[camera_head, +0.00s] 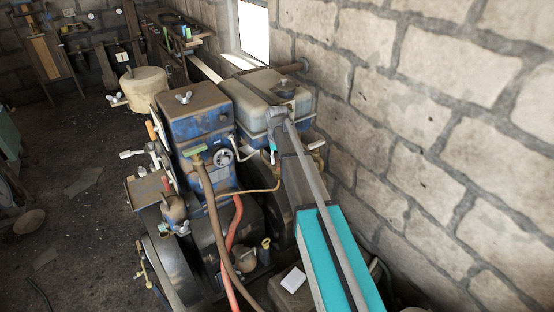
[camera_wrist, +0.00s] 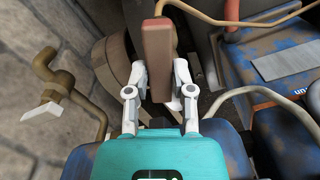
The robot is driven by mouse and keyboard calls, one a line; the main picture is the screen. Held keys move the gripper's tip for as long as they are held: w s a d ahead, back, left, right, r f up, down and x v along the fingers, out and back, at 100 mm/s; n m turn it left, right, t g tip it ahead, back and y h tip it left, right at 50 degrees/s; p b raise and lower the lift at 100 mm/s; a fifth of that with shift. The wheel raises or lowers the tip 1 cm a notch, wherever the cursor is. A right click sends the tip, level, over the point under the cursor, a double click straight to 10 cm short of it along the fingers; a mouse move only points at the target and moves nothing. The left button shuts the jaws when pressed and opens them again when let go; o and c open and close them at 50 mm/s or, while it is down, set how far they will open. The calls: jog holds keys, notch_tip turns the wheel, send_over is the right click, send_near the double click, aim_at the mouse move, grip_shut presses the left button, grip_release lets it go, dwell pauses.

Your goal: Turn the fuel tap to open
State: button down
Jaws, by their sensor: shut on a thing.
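In the wrist view a reddish-brown block-shaped lever (camera_wrist: 155,45) stands between the pale fingers of my gripper (camera_wrist: 157,70). The fingers are closed on its two sides. It looks like the handle of the fuel tap; the tap body under it is mostly hidden. A thin copper pipe (camera_wrist: 262,20) runs close to its upper end. In the head view my gripper (camera_head: 273,153) is low beside the grey-blue tank (camera_head: 262,97), largely covered by my arm. The lever cannot be made out there.
A brass elbow pipe (camera_wrist: 55,75) with a white handle stands left in the wrist view, by the stone wall (camera_head: 420,110). The blue engine box (camera_head: 195,120) is close on the other side. A red hose (camera_head: 233,235) and brown hose (camera_head: 212,215) run in front.

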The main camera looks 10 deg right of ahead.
jog(key=shift+n, duration=2.3)
jog(key=shift+c, duration=2.4)
grip_release()
jog(key=shift+m, duration=0.4)
